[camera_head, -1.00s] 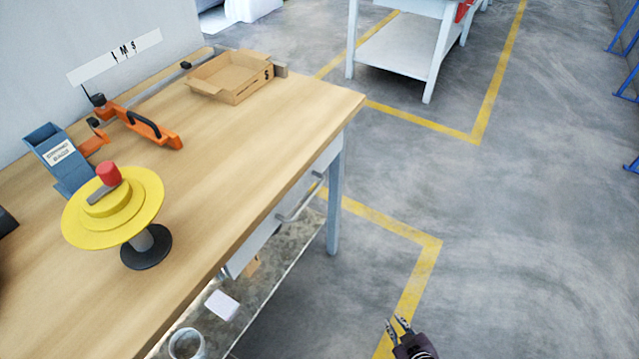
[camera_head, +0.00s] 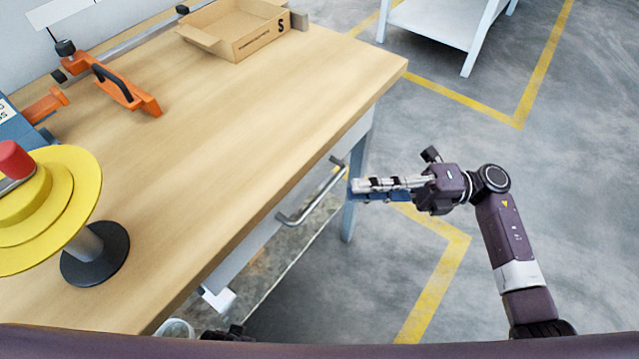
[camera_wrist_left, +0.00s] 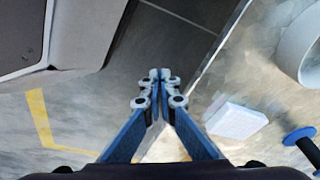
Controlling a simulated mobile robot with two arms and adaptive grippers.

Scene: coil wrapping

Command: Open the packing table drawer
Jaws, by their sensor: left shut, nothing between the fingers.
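The packing table (camera_head: 230,110) has a wooden top, and its pale grey drawer (camera_head: 262,236) sits under the front edge. The drawer looks shut, with a metal bar handle (camera_head: 312,199) on its front. My right gripper (camera_head: 358,190) reaches in from the right, its fingers pointing left at the table's right end, near the far end of the handle. It looks apart from the handle; its fingers show side-on, so their opening is unclear. My left gripper (camera_wrist_left: 160,78) is shut and empty in the left wrist view, fingertips together above the floor.
On the tabletop are a yellow turntable (camera_head: 80,175), an orange tool (camera_head: 125,88) and a cardboard box (camera_head: 250,35). A white block (camera_wrist_left: 235,121) and a white ring (camera_wrist_left: 305,50) show on the lower shelf. The floor (camera_head: 420,140) to the right is open.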

